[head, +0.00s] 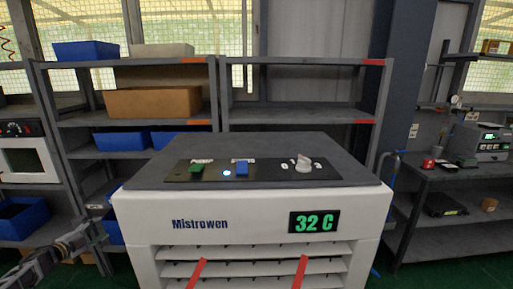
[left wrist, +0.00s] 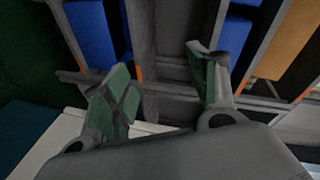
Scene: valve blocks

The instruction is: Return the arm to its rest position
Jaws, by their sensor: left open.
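My left gripper (head: 76,238) is at the lower left of the head view, beside the left side of the white machine and apart from it. In the left wrist view my left gripper (left wrist: 165,90) has its two green-padded fingers spread wide, with nothing between them. My right gripper does not show in either view. The white machine (head: 250,228) stands in the middle, with a dark top panel carrying a green button (head: 197,169), a blue button (head: 242,169) with a lit light beside it, and a white knob (head: 303,164). Its display (head: 314,222) reads 32 C.
Metal shelves (head: 290,115) with blue bins (head: 123,141) and a cardboard box (head: 152,102) stand behind the machine. A dark workbench (head: 463,219) with instruments is at the right. Two red strips (head: 300,272) hang at the machine's front slats. Green floor shows at the lower right.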

